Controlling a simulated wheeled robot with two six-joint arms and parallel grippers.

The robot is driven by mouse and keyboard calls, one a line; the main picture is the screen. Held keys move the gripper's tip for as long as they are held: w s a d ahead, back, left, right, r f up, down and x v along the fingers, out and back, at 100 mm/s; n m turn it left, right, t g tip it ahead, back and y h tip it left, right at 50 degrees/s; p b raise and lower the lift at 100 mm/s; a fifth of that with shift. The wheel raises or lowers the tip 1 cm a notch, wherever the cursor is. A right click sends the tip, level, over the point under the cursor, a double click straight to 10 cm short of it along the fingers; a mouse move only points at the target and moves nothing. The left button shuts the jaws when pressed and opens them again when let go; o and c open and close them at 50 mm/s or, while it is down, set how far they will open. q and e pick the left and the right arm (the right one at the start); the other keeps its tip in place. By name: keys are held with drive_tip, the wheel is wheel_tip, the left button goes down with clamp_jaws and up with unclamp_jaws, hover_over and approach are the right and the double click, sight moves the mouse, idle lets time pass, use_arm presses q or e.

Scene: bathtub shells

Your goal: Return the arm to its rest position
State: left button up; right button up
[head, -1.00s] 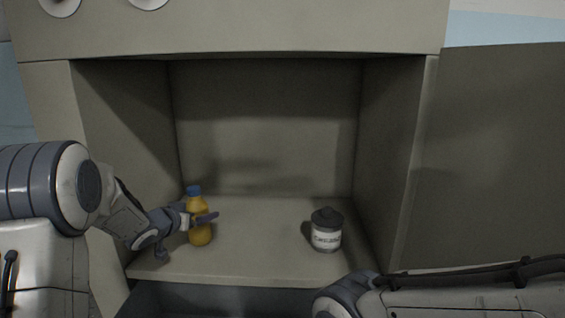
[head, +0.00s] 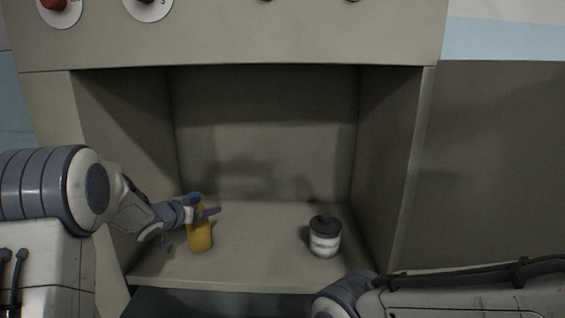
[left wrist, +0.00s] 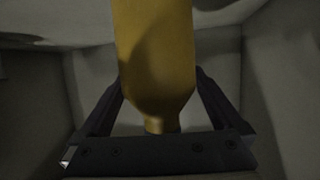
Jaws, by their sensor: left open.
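A yellow bottle (head: 201,238) with a blue cap (head: 194,198) stands upright on the left part of the compartment floor. My left gripper (head: 193,222) is open at the upper part of the bottle, with one finger crossing in front of it just below the cap. In the left wrist view the yellow bottle (left wrist: 155,50) lies between the two spread fingers of my left gripper (left wrist: 160,80). My right arm shows at the lower right of the head view, but its gripper is out of view.
A dark-lidded jar (head: 324,243) with a pale label stands on the compartment floor (head: 260,255) to the right. Side walls bound the compartment (head: 265,130). The floor between bottle and jar is clear. Knobs (head: 147,8) sit on the panel above.

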use_arm(q)
drive_tip(key=shift+f+b, duration=0.55)
drive_tip(key=shift+f, duration=0.2)
wheel_tip(320, 180, down, 2)
drive_tip(key=shift+s+f+b, duration=0.1)
drive_tip(key=shift+f+b, duration=0.05)
drive_tip(key=shift+b, duration=0.75)
drive_tip(key=r+p+v, duration=0.1)
drive_tip(key=p+v, duration=0.4)
drive_tip(key=v, duration=0.7)
drive_tip(key=b+x, duration=0.1)
drive_tip(key=x, duration=0.3)
drive_tip(key=b+x, duration=0.2)
drive_tip(key=x, duration=0.2)
drive_tip(key=b+x, duration=0.2)
drive_tip(key=x, duration=0.2)
drive_tip(key=shift+f, duration=0.5)
wheel_tip(320, 180, up, 5)
drive_tip(key=p, duration=0.4)
drive_tip(key=shift+s+d+r, duration=0.3)
drive_tip(key=shift+s+d, duration=0.3)
drive_tip(key=shift+s, duration=0.05)
drive_tip(key=shift+s+d, duration=0.1)
